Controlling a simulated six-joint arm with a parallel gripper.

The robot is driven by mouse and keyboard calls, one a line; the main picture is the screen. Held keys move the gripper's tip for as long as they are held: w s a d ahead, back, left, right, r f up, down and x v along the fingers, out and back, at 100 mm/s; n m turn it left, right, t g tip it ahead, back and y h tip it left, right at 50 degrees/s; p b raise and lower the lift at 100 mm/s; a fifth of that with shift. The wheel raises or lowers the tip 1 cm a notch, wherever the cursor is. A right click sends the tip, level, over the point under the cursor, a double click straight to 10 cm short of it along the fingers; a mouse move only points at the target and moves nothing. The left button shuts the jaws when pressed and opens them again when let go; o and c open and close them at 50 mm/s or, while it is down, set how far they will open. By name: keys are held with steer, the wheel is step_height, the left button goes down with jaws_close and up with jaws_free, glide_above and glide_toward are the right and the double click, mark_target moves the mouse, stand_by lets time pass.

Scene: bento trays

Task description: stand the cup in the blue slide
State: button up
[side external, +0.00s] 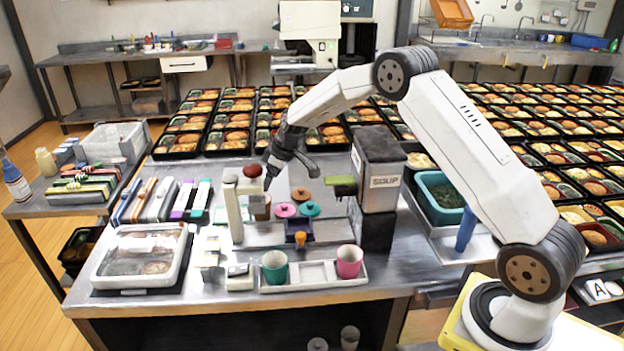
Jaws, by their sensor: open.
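A green cup (274,267) and a pink cup (348,262) stand upright at the two ends of a white tray (313,283) at the table's front. A small brown cup-like thing (261,208) stands behind them, beside a white upright post. A small dark blue piece (299,227), possibly the blue slide, sits in the middle with an orange thing (300,240) at its front. My gripper (267,183) points down above the brown cup, apart from the front cups. It is open; its fingers are small and dark here, and nothing shows between them.
A white post (233,209) stands just left of my gripper. Pink and teal lids (309,209) lie to the right, before a grey SOUP box (379,170). A clear-lidded container (143,256) is at left front. Bento trays (180,143) fill the back.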

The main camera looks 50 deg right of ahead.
mark_target(270, 200)
steer(key=shift+x, duration=1.75)
steer(key=shift+f, duration=0.1)
steer(key=shift+x, duration=2.5)
steer(key=shift+a, duration=0.1)
steer(key=c, duration=1)
steer(key=shift+r, duration=0.25)
step_height(270, 200, up, 18)
steer(key=shift+f, duration=0.15)
